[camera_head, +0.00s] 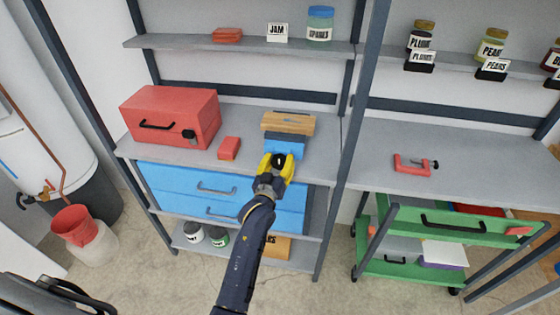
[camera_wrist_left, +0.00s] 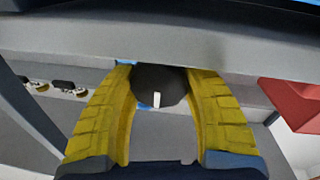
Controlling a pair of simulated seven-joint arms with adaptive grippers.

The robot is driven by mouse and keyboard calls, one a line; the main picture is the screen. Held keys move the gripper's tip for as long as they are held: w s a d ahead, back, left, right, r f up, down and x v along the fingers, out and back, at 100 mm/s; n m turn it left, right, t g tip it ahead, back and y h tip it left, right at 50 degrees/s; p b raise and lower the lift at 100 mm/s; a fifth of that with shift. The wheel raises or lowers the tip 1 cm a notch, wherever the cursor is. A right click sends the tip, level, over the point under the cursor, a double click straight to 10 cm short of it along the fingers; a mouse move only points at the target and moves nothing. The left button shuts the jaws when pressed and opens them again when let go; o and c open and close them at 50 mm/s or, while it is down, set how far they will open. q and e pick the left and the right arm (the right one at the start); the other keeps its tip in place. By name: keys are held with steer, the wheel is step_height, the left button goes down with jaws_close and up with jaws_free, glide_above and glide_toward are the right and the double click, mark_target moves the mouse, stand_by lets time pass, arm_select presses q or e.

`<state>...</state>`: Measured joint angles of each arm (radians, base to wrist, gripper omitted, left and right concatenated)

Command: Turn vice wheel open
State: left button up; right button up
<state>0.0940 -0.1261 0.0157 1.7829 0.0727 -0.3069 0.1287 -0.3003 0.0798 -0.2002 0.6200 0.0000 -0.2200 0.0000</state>
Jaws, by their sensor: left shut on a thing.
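The vice (camera_head: 285,147), a blue and dark body with wooden-looking boards on top, sits at the front edge of the grey shelf. Its wheel (camera_wrist_left: 160,85) is a dark round knob with a white mark, seen in the left wrist view. My left gripper (camera_head: 277,163), with yellow fingers, is closed around the wheel, one finger on each side. In the head view the gripper hides most of the wheel. In the left wrist view the fingers (camera_wrist_left: 160,95) press against its sides. My right gripper is in neither view.
A red toolbox (camera_head: 170,117) and a small red box (camera_head: 229,148) stand left of the vice. Blue drawers (camera_head: 217,188) are below the shelf. A dark upright post (camera_head: 350,140) stands to the right. A red clamp (camera_head: 413,166) lies on the right shelf.

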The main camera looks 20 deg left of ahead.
arm_select(q)
steer(key=o, duration=1.2)
steer(key=shift+o, duration=0.2)
steer(key=shift+s, duration=0.1)
steer(key=s, duration=1.1)
steer(key=shift+s+f, duration=0.2)
steer(key=shift+s, duration=0.2)
